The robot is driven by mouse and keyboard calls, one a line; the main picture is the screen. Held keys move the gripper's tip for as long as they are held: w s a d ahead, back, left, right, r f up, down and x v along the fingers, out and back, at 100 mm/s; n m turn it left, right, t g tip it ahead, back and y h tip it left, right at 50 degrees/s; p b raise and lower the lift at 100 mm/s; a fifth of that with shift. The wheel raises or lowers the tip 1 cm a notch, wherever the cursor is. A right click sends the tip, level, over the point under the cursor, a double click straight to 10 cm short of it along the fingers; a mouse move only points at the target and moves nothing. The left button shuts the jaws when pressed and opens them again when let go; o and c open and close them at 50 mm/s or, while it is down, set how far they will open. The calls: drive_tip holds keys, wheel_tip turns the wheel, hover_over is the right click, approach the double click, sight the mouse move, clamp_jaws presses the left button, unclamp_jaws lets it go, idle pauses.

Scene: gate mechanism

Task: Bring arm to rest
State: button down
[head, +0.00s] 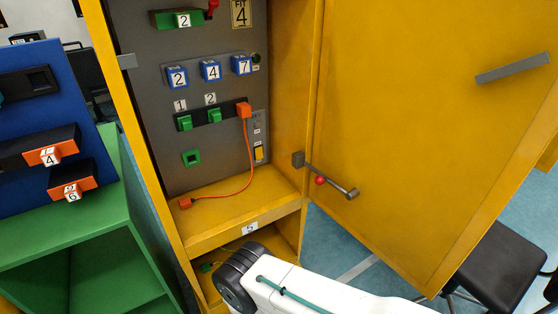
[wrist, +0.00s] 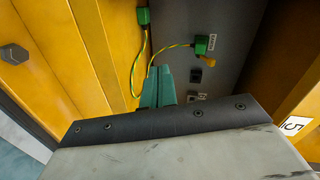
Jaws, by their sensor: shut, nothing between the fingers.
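My gripper (wrist: 158,78) shows in the wrist view as two teal fingers pressed together, with nothing between them. It points into the lower compartment of the yellow cabinet (head: 228,226), below the shelf labelled 5. A yellow-green cable (wrist: 172,47) with green plugs runs just beyond the fingertips; I cannot tell whether they touch it. In the head view my white arm comes in from the bottom, and the gripper itself is hidden there.
The cabinet's yellow door (head: 425,110) stands open to the right, with a handle rod (head: 335,184). Its grey panel (head: 215,135) carries blue numbered blocks, green sockets and an orange cable (head: 249,165). A green shelf (head: 75,235) stands left. A black stool (head: 505,265) is at lower right.

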drive_tip(key=s+d+f+n+g+h, duration=0.3)
drive_tip(key=s+f+n+g, duration=0.1)
drive_tip(key=f+g, duration=0.1)
drive_tip(key=d+r+n+g+h, duration=0.25)
drive_tip(key=d+r, duration=0.25)
drive_tip(key=r, duration=1)
drive_tip(key=d+r+n+g+h, duration=0.15)
drive_tip(key=d+r+g, duration=0.35)
drive_tip(key=r, duration=1)
drive_tip(key=d+r+n+g+h, duration=0.1)
drive_tip(key=d+r+n+g, duration=0.35)
drive_tip(key=r, duration=1.05)
drive_tip(key=s+d+r+m+t, duration=0.1)
drive_tip(key=s+d+r, duration=0.5)
drive_tip(key=d+r, duration=0.2)
drive_tip(key=s+d+r+m+t, duration=0.1)
drive_tip(key=s+d+r+t, duration=0.1)
drive_tip(key=s+d+r, duration=0.4)
drive_tip(key=s+d+r+m+t, duration=0.1)
drive_tip(key=s+d+r+t, duration=0.1)
drive_tip(key=s+d+r, duration=0.5)
drive_tip(key=d+r, duration=0.5)
drive_tip(key=r, duration=0.3)
drive_tip(key=shift+r, duration=0.2)
